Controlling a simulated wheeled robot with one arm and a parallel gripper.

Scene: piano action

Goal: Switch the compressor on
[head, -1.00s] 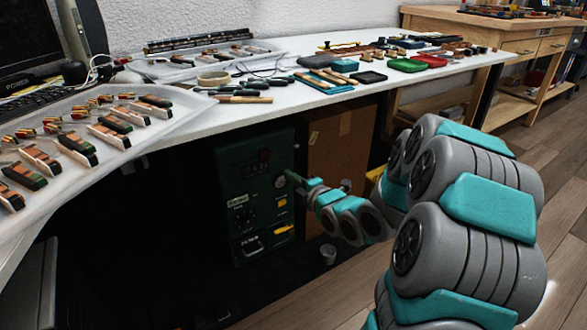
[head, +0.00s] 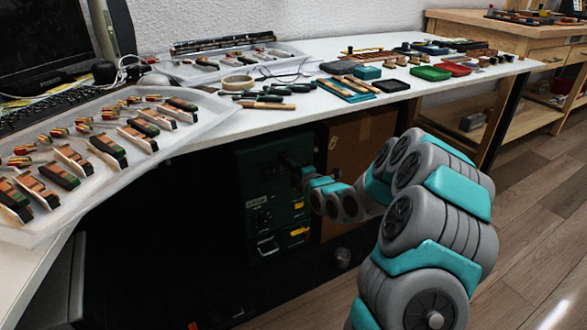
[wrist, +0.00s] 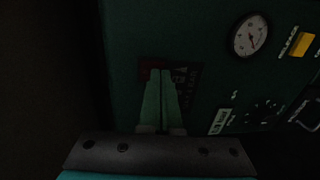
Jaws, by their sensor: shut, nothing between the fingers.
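The compressor (head: 252,215) is a dark green box under the white table, with its front panel facing me. In the wrist view its panel (wrist: 215,60) fills most of the picture. My gripper (wrist: 161,71) is shut and empty, its two pale green fingers side by side. The fingertips lie over the lower part of a dark red patch (wrist: 147,68) that looks like the switch area; I cannot tell whether they touch it. The fingers hide part of the patch and the lettering beside it. In the head view my gripper (head: 289,163) is at the panel's upper right.
A round gauge (wrist: 249,36) and a yellow release part (wrist: 303,43) sit right of the fingers. A brown cardboard box (head: 343,150) stands right of the compressor. The space left of the compressor is dark.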

